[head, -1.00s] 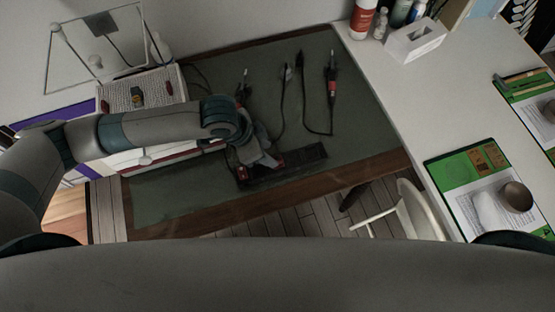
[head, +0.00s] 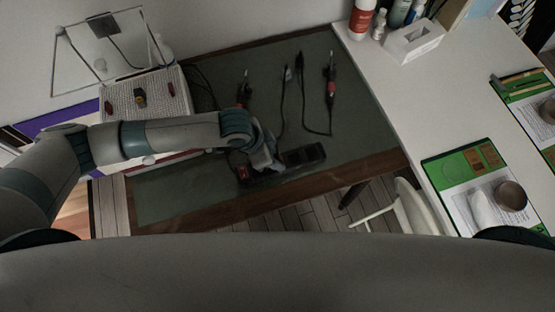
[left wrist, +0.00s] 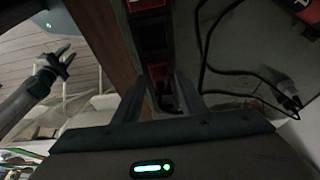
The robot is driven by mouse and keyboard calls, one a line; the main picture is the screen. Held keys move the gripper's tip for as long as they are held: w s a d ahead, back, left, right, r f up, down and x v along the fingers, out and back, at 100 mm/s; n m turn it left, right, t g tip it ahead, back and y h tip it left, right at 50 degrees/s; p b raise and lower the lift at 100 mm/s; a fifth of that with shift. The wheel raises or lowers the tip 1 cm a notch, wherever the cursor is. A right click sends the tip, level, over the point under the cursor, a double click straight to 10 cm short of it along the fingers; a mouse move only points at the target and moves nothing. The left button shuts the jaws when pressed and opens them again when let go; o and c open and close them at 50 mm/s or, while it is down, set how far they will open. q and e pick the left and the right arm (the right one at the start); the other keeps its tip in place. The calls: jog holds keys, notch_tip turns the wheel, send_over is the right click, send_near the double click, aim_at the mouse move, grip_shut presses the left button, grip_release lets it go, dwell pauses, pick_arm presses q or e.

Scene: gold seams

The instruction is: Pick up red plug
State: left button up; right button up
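A black power strip (head: 305,156) lies on the green mat near the table's front edge, with a red part (head: 243,173) at its left end. The left wrist view shows the strip (left wrist: 150,38) with a red block (left wrist: 147,5) at the top and a smaller red piece (left wrist: 158,72) just beyond my fingertips. I cannot tell which is the plug. My left gripper (head: 268,163) is low over the strip; its fingers (left wrist: 162,98) are apart, with a dark, unclear shape between them. My right gripper (left wrist: 56,64) shows small in the left wrist view, away from the strip; its opening is unclear.
Black leads with red parts (head: 331,90) lie on the mat (head: 365,120) behind the strip. A cable loop (left wrist: 207,50) runs beside it in the left wrist view. A perforated white box (head: 175,90) stands at left. A white chair (head: 412,208) is below the front edge.

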pick_arm(q)
grip_shut()
jog(key=shift+w+r, duration=0.1)
jog(key=shift+r, duration=0.3)
notch_tip(320, 180, up, 3)
jog(key=shift+d+r+b, duration=0.15)
jog(key=shift+b, duration=0.95)
jog(key=s+d+r+b, duration=0.3)
jog(key=s+d+r, duration=0.4)
jog(key=d, duration=0.1)
jog(key=shift+s+d, duration=0.3)
jog(key=shift+d, duration=0.1)
jog(key=shift+r, duration=0.1)
jog(key=shift+r+p, duration=2.35)
jog(key=shift+p, duration=0.65)
